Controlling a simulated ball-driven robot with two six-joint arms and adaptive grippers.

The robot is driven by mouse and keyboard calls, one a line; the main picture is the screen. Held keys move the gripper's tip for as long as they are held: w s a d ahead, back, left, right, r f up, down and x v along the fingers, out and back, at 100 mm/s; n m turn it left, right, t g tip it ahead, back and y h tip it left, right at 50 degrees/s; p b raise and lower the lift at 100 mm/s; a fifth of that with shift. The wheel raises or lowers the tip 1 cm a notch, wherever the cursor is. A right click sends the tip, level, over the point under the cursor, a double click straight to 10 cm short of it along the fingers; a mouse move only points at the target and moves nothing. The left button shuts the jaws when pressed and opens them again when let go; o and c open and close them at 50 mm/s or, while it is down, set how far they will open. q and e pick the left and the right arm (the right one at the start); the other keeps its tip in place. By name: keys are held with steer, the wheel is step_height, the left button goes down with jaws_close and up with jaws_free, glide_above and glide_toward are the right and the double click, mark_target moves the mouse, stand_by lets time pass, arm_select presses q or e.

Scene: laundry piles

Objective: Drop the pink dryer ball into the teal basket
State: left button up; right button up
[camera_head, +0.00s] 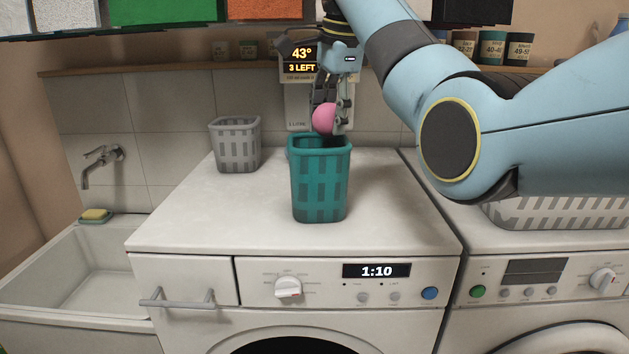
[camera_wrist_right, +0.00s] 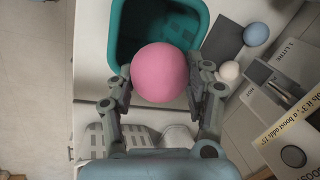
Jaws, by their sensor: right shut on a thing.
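The pink dryer ball (camera_head: 324,118) is held between the fingers of my right gripper (camera_head: 333,112), just above the rim of the teal basket. In the right wrist view the ball (camera_wrist_right: 160,72) sits between the two fingers of the gripper (camera_wrist_right: 165,85), and the basket's open mouth (camera_wrist_right: 130,30) lies beyond it. The teal basket (camera_head: 320,190) stands upright on top of the left washing machine. My left gripper is not in view.
A grey basket (camera_head: 235,145) stands at the back left of the machine top. A blue ball (camera_wrist_right: 256,34) and a white ball (camera_wrist_right: 229,71) show beside the teal basket in the right wrist view. A sink (camera_head: 80,270) is at the left. The machine top's front is clear.

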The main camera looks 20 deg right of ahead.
steer(key=shift+x, duration=1.05)
steer(key=shift+f, duration=0.35)
steer(key=shift+s+f, duration=0.1)
steer(key=o, duration=1.2)
steer(key=shift+c, duration=0.2)
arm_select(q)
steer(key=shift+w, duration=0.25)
